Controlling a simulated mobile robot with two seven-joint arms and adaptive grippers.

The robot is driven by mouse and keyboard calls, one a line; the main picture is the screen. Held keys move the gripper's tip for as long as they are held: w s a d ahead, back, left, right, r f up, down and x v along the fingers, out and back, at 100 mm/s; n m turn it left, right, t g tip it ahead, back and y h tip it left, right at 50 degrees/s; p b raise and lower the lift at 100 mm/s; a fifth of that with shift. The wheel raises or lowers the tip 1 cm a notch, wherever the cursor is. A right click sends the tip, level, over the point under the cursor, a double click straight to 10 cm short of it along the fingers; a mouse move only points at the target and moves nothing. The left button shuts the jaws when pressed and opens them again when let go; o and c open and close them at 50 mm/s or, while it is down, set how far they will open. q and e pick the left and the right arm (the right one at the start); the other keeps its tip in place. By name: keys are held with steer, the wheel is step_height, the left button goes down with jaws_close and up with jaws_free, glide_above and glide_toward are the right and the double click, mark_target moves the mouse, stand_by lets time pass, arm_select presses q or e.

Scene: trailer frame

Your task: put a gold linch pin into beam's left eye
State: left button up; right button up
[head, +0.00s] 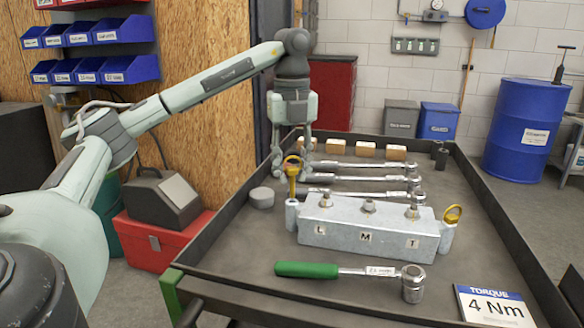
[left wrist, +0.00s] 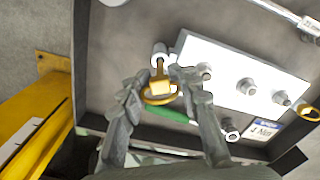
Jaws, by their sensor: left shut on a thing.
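The grey beam (head: 340,238), marked L, M and T, lies on the tray table; it also shows in the left wrist view (left wrist: 232,62). Its left eye (head: 291,215) is a short upright tube at its left end. A gold linch pin (head: 293,172) stands upright above that eye, ring end up, shaft down. Its lower end is at the eye's mouth; I cannot tell whether it is inside. My left gripper (left wrist: 158,93) is shut on this pin from above. A second gold pin (head: 453,214) sits in the right eye (head: 446,238). My right gripper is not in view.
A green-handled torque wrench (head: 308,269) lies in front of the beam, several wrenches (head: 355,179) behind it. A torque card (head: 493,305) reads 4 Nm. A grey puck (head: 261,198) is left of the beam. Wooden blocks (head: 365,149) stand at the back. The tray has raised rims.

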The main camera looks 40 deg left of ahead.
mark_target(292, 196)
arm_select(q)
steer(key=shift+f, duration=0.15)
steer(key=shift+f+b, duration=1.5)
steer(key=shift+f, duration=0.8)
steer(key=o, duration=1.2)
steer(key=shift+c, duration=0.2)
steer(key=shift+r, duration=0.1)
steer(key=shift+r, duration=5.95)
